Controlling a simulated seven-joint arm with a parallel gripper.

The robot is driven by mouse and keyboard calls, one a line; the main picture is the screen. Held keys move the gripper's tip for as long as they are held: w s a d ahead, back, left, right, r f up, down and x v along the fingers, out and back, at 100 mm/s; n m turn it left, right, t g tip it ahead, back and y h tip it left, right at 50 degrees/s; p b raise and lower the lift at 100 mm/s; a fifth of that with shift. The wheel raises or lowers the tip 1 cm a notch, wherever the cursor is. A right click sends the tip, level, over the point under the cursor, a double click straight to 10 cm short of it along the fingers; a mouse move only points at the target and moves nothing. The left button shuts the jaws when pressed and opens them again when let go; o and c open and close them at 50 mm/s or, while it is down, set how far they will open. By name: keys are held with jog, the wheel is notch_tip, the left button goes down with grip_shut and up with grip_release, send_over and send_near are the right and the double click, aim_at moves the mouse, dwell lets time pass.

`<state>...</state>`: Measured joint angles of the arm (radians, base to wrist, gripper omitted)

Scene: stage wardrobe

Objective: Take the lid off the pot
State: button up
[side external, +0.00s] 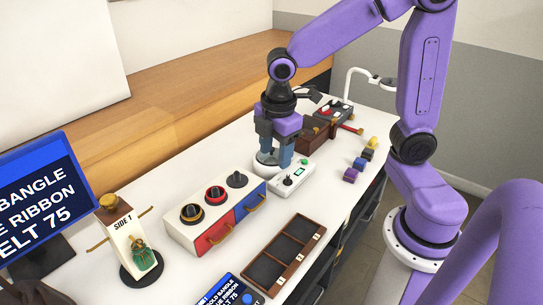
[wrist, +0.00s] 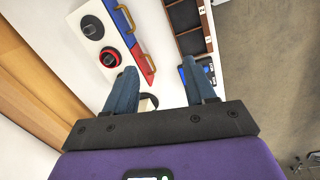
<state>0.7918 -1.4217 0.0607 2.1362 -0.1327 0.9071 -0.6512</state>
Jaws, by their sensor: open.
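I cannot pick out a pot or its lid with certainty in either view. A white rounded thing (side external: 263,168) stands under my gripper in the side view, mostly hidden by the fingers. In the wrist view, a small part of a white thing with a dark edge (wrist: 148,101) shows beside the left finger; I cannot tell if it is the same thing. My gripper (side external: 275,157) points down over the white table, with its blue-grey fingers apart. The wrist view also shows the gripper (wrist: 161,69) open, with no object visibly held between the fingertips.
A white control box (side external: 293,178) sits right beside the fingers. A white drawer unit (side external: 182,234) with black knobs stands to the left. A wooden tray (side external: 304,265) lies in front. A brown box (side external: 316,137) and small blocks (side external: 350,175) are to the right.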

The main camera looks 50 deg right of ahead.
jog(key=w+d+f+n+h, duration=0.1)
jog(key=w+d, duration=0.3)
jog(key=w, duration=0.3)
jog(key=w+d+f+n, duration=0.1)
jog(key=w+d, duration=0.4)
jog(key=w, duration=0.1)
jog(key=n+h, duration=0.1)
jog(key=n, duration=0.2)
send_over(271, 153)
jog(key=a, duration=0.1)
jog(key=f, duration=1.5)
jog(key=shift+s+a+f, duration=0.1)
jog(key=shift+s+f, duration=0.2)
jog(key=shift+s, duration=0.05)
jog(key=shift+h, duration=0.3)
jog(key=shift+x, duration=2.65)
jog(key=shift+w+a, duration=0.1)
jog(key=shift+w, duration=0.05)
grip_shut()
